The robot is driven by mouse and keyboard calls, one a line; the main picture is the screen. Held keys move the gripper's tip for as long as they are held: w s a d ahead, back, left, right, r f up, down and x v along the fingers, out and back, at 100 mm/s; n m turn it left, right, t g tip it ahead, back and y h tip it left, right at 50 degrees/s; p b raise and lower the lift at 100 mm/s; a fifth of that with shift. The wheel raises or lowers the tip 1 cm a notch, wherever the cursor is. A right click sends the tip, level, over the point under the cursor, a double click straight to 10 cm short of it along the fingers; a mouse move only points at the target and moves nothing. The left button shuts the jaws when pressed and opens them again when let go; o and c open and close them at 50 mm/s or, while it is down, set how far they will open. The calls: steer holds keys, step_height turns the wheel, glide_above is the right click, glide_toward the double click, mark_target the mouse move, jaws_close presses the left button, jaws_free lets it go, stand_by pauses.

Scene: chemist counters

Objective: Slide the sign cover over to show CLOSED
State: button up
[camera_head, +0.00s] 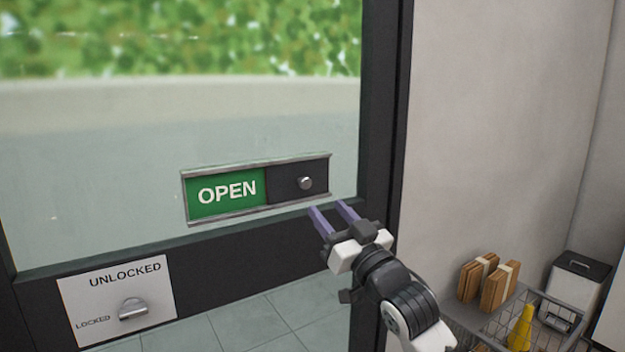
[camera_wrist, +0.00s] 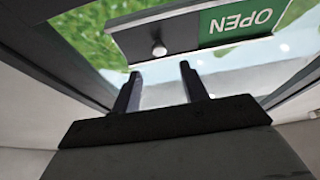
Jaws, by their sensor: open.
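The sign (camera_head: 224,216) is a long metal-railed frame on the glass door, with a green OPEN panel (camera_head: 228,191) showing on its left half. The dark sliding cover (camera_head: 285,184) sits over the right half and carries a round silver knob (camera_head: 306,184). My gripper (camera_head: 332,211) is open and empty, below and slightly right of the knob, apart from it. In the wrist view the sign appears upside down, with the cover (camera_wrist: 178,36) and knob (camera_wrist: 159,50) ahead of and between the two fingers (camera_wrist: 160,80).
A lock plate (camera_head: 112,301) reading UNLOCKED and LOCKED, with a silver thumb-turn, is at the lower left of the door. The dark door frame (camera_head: 387,110) stands right of the sign. A wire basket (camera_head: 500,318) with wooden blocks and a yellow bottle is at lower right.

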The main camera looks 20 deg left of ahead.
mark_target(307, 184)
steer(key=p+x, duration=0.2)
steer(key=x, duration=0.5)
steer(key=shift+w+a+r, duration=0.2)
steer(key=shift+a, duration=0.05)
steer(key=shift+c, duration=0.4)
jaws_close()
